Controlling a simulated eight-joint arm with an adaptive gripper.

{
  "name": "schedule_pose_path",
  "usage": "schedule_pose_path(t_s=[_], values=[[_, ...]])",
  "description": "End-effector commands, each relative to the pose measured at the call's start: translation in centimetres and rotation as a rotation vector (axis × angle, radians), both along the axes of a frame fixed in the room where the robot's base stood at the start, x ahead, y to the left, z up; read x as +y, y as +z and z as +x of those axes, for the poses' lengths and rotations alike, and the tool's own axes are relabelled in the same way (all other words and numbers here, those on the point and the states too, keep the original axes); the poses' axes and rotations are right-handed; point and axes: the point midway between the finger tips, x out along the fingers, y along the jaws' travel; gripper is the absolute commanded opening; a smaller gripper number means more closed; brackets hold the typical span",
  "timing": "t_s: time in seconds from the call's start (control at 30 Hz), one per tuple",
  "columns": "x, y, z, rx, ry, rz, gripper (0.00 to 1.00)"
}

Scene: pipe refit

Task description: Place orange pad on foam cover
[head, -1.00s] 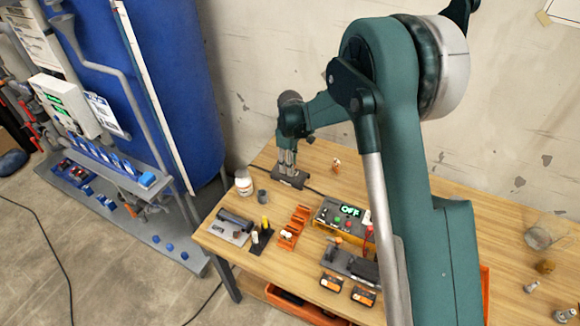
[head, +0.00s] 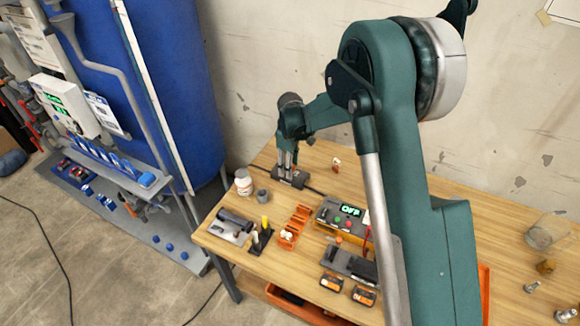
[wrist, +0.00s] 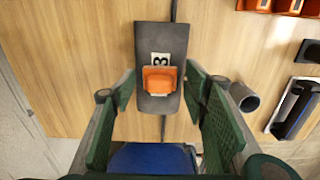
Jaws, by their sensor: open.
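The foam cover (wrist: 158,37) is a dark grey block with a white label marked 3, lying on the wooden table; in the head view it shows under my gripper (head: 289,174). The orange pad (wrist: 159,80) appears to rest on the cover's upper face, partly over the label, in the wrist view. My gripper (wrist: 159,88) is open, with one green finger on each side of the pad and cover and a visible gap to the pad. In the head view the pad cannot be made out behind the fingers.
A grey cylinder (wrist: 244,96) stands close to the right finger, and a white bottle (head: 243,182) is left of the cover. An orange rack (head: 295,226) and a control box reading OFF (head: 340,216) lie nearer the front. A dark cable runs from the cover.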

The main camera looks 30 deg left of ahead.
Motion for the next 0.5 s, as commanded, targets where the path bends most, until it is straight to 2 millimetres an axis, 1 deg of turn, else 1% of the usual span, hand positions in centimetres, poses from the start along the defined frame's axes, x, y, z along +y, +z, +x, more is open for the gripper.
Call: schedule_pose_path(t_s=[0.17, 0.27, 0.37, 0.5], values=[[0.0, 0.4, 0.0, 0.0, 0.0, 0.0, 0.45], [0.0, 1.1, 0.0, 0.0, 0.0, 0.0, 0.45], [0.0, 2.1, 0.0, 0.0, 0.0, 0.0, 0.45], [0.0, 4.1, 0.0, 0.0, 0.0, 0.0, 0.45]])
